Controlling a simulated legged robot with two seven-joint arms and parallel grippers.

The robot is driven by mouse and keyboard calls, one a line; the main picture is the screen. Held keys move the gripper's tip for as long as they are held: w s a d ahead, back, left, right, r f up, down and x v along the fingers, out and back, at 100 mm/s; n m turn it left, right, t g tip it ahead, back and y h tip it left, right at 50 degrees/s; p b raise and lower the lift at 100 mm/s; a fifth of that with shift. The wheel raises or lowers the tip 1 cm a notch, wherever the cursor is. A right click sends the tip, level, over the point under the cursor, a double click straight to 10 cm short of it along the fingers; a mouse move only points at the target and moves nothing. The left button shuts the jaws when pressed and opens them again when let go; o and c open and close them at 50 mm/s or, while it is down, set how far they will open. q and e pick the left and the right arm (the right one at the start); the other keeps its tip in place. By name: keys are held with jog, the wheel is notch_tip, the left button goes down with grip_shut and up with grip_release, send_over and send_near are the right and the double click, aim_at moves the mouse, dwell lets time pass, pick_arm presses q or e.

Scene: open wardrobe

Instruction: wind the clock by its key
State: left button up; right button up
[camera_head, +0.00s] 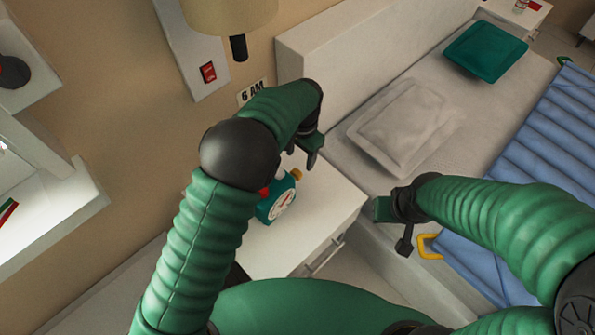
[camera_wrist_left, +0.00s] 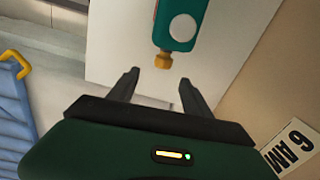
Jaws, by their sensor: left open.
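The teal clock (camera_head: 280,205) with a white face stands on the white bedside table, partly hidden by my left arm. Its gold key (camera_head: 296,174) sticks out of the clock; in the left wrist view the key (camera_wrist_left: 163,61) points toward my gripper. The clock's teal body (camera_wrist_left: 178,18) is cut off by the top edge there. My left gripper (camera_wrist_left: 159,80) is open and empty, with the key just beyond and roughly between its fingertips, apart from them. In the head view this gripper (camera_head: 308,155) is above the table by the key. My right gripper (camera_head: 396,225) hangs beside the bed; its finger gap is unclear.
The bedside table (camera_head: 330,208) has bare top to the clock's right. A bed with a grey pillow (camera_head: 400,125), teal cushion (camera_head: 485,50) and blue cover (camera_head: 540,150) lies right. A "6 AM" sign (camera_head: 252,91) and lamp (camera_head: 230,15) are on the wall.

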aim_at(296, 171)
pick_arm(q)
jog(key=f, duration=0.3)
jog(key=a+f, duration=0.1)
jog(key=f, duration=0.2)
jog(key=f+b, duration=0.1)
jog(key=f, duration=0.2)
jog(key=shift+w+a+f, duration=0.25)
jog(key=shift+a+f, duration=0.05)
jog(key=shift+f, duration=0.05)
jog(key=shift+d, duration=0.4)
jog(key=shift+a, duration=0.25)
grip_shut()
pick_arm(e)
jog(key=shift+w+a+f, duration=0.15)
jog(key=shift+a+f, duration=0.25)
jog(key=shift+f, duration=0.3)
